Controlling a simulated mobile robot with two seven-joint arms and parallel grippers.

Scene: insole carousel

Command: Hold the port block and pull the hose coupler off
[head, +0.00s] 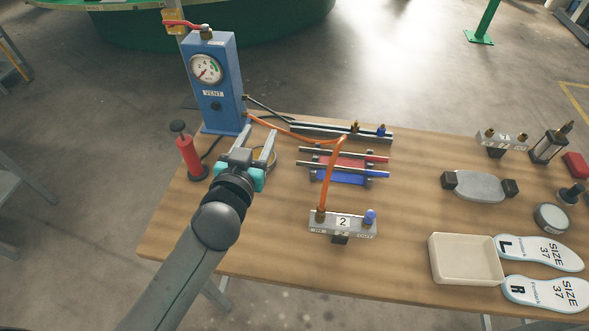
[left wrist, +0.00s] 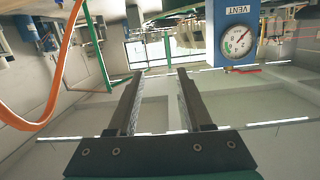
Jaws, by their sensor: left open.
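The port block (head: 325,226), a grey block with a "2" label, stands on the table at centre right of my left arm. The brass hose coupler (head: 320,214) sits on the block's left port, with the orange hose (head: 328,180) rising from it. A blue cap (head: 369,216) is on its right port. My left gripper (head: 259,138) is open and empty, up and to the left of the block, apart from it. In the left wrist view its fingers (left wrist: 160,76) are spread with nothing between them; the orange hose (left wrist: 58,75) curves at left. My right gripper is not in view.
The blue gauge column (head: 222,112) stands just beyond my left gripper, with a red hand pump (head: 187,155) to its left. A rack of red and blue rods (head: 345,165) lies behind the block. A cream tray (head: 434,262) and insoles (head: 540,252) are at right.

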